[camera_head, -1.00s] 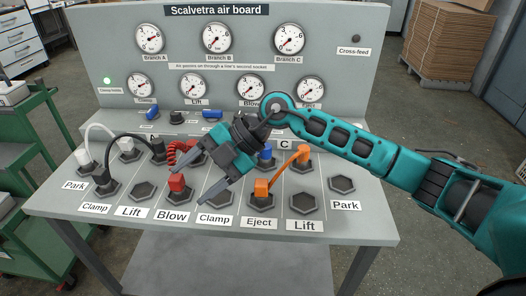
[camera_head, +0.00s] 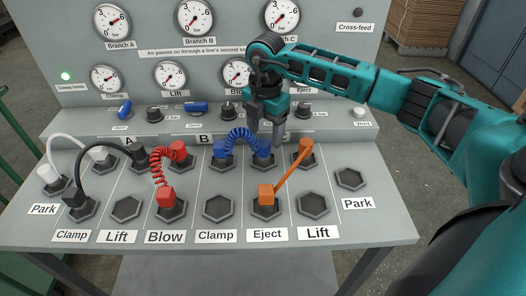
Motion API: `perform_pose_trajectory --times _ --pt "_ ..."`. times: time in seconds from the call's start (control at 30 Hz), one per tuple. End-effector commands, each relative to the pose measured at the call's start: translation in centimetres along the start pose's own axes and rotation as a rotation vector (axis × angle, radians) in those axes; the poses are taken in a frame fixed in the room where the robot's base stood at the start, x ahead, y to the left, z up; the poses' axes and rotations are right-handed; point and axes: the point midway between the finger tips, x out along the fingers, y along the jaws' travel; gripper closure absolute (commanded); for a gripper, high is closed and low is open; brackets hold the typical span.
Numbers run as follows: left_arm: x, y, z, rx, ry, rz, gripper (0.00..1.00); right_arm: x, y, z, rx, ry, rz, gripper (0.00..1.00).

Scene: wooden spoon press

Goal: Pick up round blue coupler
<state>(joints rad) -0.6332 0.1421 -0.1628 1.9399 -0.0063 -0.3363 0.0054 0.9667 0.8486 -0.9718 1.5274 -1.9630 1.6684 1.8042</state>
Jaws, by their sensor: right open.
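A coiled blue hose (camera_head: 240,134) joins two blue couplers in the back row of sockets on the sloped panel. The left blue coupler (camera_head: 220,149) stands upright in its socket. The right blue coupler (camera_head: 263,158) is also in a socket, partly hidden by my fingers. At this size I cannot tell for sure which of them is round. My right gripper (camera_head: 265,139) is open, pointing down over the right blue coupler, its fingers at either side of the coupler's top. I cannot tell whether they touch it. My left gripper is not in view.
Close on the right an orange coupler (camera_head: 306,149) has a hose to another orange coupler (camera_head: 266,194) in front. A red coiled hose (camera_head: 158,170) and black and white hoses are at left. Several front sockets are empty.

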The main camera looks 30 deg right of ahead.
Motion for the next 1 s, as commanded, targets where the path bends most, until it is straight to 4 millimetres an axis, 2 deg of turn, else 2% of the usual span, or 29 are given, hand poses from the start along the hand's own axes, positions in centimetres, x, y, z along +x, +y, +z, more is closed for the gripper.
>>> perform_pose_trajectory --times 0.17,0.5,0.77,1.0 --pt "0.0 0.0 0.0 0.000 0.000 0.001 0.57 1.3 0.0 -0.1 -0.001 0.000 0.000 0.33" --pt "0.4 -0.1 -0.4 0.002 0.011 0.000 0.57 5.8 0.0 -0.7 -0.001 0.001 0.000 0.33" --pt "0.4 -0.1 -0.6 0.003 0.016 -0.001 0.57 6.1 0.0 -0.7 -0.002 0.001 0.002 0.33" --pt "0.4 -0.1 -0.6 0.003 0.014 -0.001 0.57 6.1 0.0 -0.7 -0.002 0.001 0.002 0.53"
